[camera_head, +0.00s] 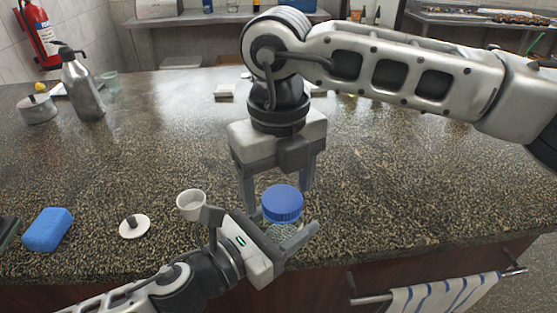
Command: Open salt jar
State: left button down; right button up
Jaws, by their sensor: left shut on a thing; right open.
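A jar with a ribbed blue lid (282,203) stands upright near the counter's front edge; I take it as the salt jar. Its lid is on. The clear body (283,232) shows below the lid, with pale contents, and is partly hidden. My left gripper (264,221) comes in low from the front left and is shut on the jar body, one finger on each side. My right gripper (277,196) points down from above. It is open, with one finger on either side of the blue lid. I cannot tell whether its fingers touch the lid.
A white cup (191,205) stands close left of the jar, near my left gripper. A white lid with a dark knob (134,227) and a blue sponge (47,229) lie farther left. A metal bottle (82,85) and a pot (37,108) stand back left. The right counter is clear.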

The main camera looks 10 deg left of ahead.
jog(key=shift+f, duration=0.6)
jog(key=shift+s+a, duration=0.1)
jog(key=shift+a, duration=0.05)
jog(key=c, duration=1)
jog(key=n, duration=0.6)
jog(key=shift+s+n, duration=0.25)
jog(key=shift+n, duration=0.05)
jog(key=n, duration=0.6)
jog(key=shift+s+n, duration=0.1)
jog(key=shift+n, duration=0.2)
jog(key=shift+r, duration=0.1)
jog(key=shift+r, duration=0.1)
